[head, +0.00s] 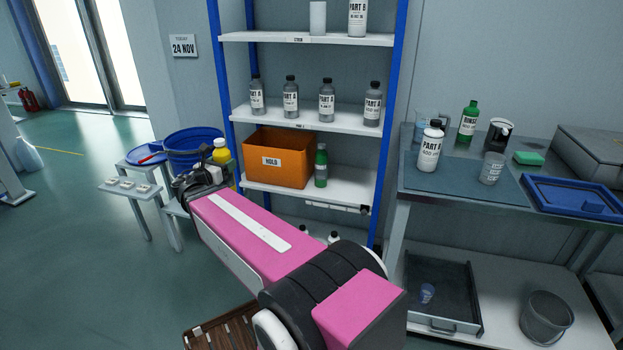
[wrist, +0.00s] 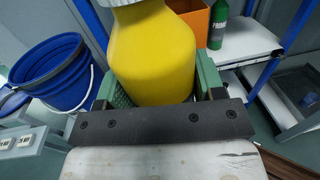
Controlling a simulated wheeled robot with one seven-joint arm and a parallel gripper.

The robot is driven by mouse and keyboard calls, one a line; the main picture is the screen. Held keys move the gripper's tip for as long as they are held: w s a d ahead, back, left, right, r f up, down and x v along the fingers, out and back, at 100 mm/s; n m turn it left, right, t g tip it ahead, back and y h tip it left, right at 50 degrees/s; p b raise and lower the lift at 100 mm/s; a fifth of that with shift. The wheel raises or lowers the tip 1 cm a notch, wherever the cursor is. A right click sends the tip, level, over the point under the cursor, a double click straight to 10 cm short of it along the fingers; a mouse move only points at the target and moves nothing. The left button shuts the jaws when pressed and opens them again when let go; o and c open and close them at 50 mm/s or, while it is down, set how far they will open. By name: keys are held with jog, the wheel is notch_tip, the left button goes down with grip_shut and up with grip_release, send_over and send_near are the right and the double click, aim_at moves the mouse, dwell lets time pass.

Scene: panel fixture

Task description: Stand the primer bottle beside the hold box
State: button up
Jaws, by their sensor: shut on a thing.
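My gripper (wrist: 160,88) is shut on a yellow bottle (wrist: 152,50) with a pale cap; its green fingers press on both sides. In the head view the yellow bottle (head: 221,154) is partly hidden behind my gripper (head: 207,172), left of the shelf rack. The orange hold box (head: 278,162) stands on the rack's lower shelf. A green bottle (head: 321,166) stands upright just right of the box; it also shows in the wrist view (wrist: 218,24). Its label looks like it starts with "PRIM", but is hard to read. The yellow bottle's label is not visible.
The shelf (head: 345,188) has free room right of the green bottle. Blue rack posts (head: 224,100) flank it, and several grey bottles stand above. A blue bucket (head: 190,145) is behind my gripper at the left. Another green bottle (head: 467,122) stands on the right-hand bench.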

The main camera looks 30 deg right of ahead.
jog(key=s+d+f+m+g+h, duration=0.15)
jog(key=d+f, duration=0.25)
jog(key=d, duration=0.7)
jog(key=s+d+f+m+g, duration=0.15)
jog(key=d+f, duration=0.25)
jog(key=d, duration=0.7)
jog(key=s+d+f+m+g+h, duration=0.1)
jog(key=d+f+g, duration=0.25)
jog(key=d, duration=0.85)
jog(key=w+d+f, duration=0.2)
jog(key=d, duration=0.6)
jog(key=w+d+f, duration=0.2)
jog(key=d, duration=0.7)
jog(key=shift+w+t, duration=0.2)
jog(key=shift+t, duration=0.25)
jog(key=shift+d+f, duration=0.1)
jog(key=shift+f, duration=0.05)
jog(key=o, duration=0.8)
jog(key=shift+o, duration=0.2)
